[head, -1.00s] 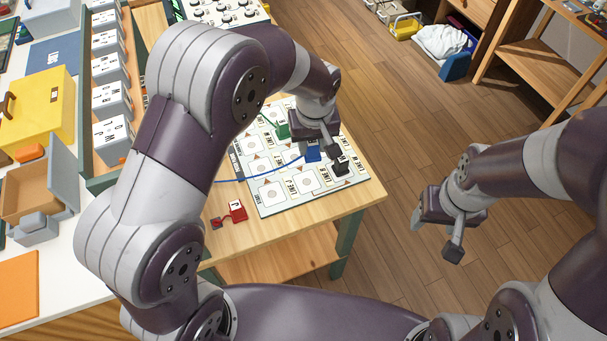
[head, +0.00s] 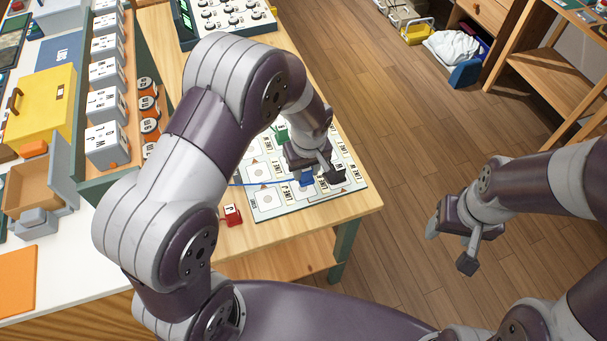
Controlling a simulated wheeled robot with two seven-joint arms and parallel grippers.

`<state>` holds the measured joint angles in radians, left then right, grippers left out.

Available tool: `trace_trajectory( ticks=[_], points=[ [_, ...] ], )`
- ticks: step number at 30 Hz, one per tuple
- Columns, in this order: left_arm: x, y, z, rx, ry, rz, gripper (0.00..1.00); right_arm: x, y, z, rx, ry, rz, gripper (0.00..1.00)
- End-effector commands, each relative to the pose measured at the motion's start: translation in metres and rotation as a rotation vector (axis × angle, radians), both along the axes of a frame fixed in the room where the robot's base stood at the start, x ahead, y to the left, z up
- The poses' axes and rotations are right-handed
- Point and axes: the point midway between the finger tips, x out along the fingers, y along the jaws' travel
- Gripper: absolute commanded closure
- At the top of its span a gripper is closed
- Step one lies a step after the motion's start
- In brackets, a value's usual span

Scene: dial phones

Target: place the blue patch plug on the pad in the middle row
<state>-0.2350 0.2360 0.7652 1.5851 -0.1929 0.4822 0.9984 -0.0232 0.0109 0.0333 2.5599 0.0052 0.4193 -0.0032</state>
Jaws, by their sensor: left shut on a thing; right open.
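The blue patch plug (head: 307,178) is between the fingers of my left gripper (head: 315,175), which is shut on it. It is over the near right part of the white pad board (head: 285,209). I cannot tell whether it touches the board. Its blue cord (head: 245,184) runs left and passes behind my arm. The pads carry round marks and printed line labels; my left wrist and forearm hide part of the board. My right gripper (head: 451,246) is open and empty, over the floor right of the table.
A green plug (head: 281,134) stands farther back on the board, partly hidden by my arm. A red plug (head: 232,215) lies on the wooden table (head: 352,208) left of the board. A panel with knobs (head: 228,14) is at the back. Labelled grey blocks (head: 107,145) stand at left.

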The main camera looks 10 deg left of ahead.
Motion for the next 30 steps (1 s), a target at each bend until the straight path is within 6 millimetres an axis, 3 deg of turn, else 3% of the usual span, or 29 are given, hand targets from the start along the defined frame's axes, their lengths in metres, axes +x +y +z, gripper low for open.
trace_trajectory(
  ticks=[5,10,20,21,23,30],
  points=[
    [0.002,0.008,-0.014,0.001,0.003,-0.001,0.96,0.0,0.0,0.003,0.0,0.0,0.0,0.4],
    [0.002,0.007,-0.043,0.0,0.001,-0.002,0.96,0.0,0.0,0.006,0.0,0.0,0.0,0.4],
    [0.003,0.007,-0.049,-0.001,-0.002,-0.002,0.96,0.0,0.0,0.001,0.0,0.0,0.0,0.4],
    [0.003,0.006,-0.048,-0.001,-0.002,-0.002,0.59,0.0,0.0,0.002,0.0,0.0,0.0,0.4],
    [0.003,0.007,-0.048,0.0,-0.001,-0.002,0.4,0.0,0.0,0.002,0.0,0.0,0.0,0.4],
    [0.003,0.007,-0.048,0.0,-0.001,-0.001,0.4,0.0,0.0,0.002,0.0,0.0,0.0,0.4]
  ],
)
